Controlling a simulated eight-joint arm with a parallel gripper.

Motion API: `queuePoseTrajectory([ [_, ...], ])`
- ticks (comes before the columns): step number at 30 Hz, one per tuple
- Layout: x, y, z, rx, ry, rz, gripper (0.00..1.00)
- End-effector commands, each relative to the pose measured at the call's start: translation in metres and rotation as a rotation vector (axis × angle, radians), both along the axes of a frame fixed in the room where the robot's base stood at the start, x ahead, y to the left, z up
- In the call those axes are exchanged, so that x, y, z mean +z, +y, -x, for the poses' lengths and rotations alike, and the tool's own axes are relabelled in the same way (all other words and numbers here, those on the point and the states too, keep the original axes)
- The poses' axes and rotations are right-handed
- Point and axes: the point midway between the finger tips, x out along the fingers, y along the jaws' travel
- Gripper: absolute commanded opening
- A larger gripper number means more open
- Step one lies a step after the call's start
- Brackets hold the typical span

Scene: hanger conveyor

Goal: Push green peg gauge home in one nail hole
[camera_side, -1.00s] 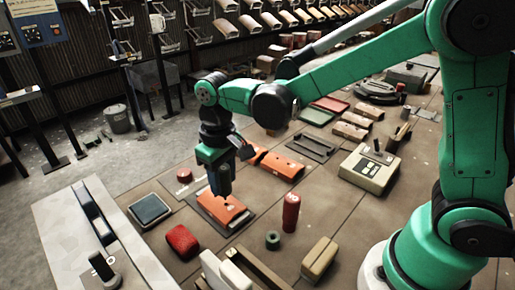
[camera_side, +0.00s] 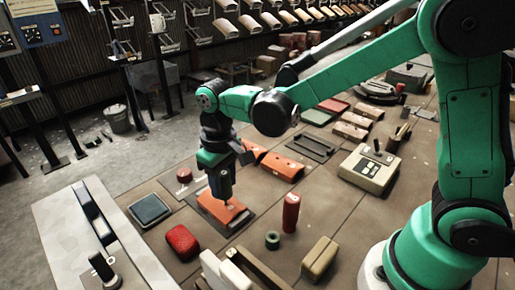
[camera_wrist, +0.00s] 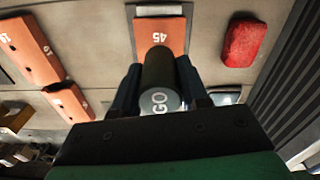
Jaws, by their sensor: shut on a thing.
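My gripper (camera_side: 222,186) points down over an orange block (camera_side: 217,208) lying on a flat plate on the bench. In the wrist view my gripper (camera_wrist: 160,82) is shut on a dark green cylinder, the green peg gauge (camera_wrist: 159,70), with "GO" on its near end. The orange block marked "45" (camera_wrist: 160,25) lies beyond the peg in that view. The peg's lower end and the nail hole are hidden, so I cannot tell whether the peg is in a hole. In the side view the peg is hidden by the fingers.
A red lump (camera_side: 182,242) lies to the front left of the block. A red cylinder (camera_side: 291,212) stands to its right, with a green ring (camera_side: 272,240) in front. Other orange blocks (camera_side: 282,168) lie behind. A grey pad (camera_side: 149,209) lies at left.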

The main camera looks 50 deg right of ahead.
Motion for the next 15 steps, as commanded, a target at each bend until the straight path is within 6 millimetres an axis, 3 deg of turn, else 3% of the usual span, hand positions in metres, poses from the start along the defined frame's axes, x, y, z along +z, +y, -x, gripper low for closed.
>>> queuePoseTrajectory([
  [15,-0.0032,0.0001,-0.0004,0.0,0.0,0.0,0.0],
])
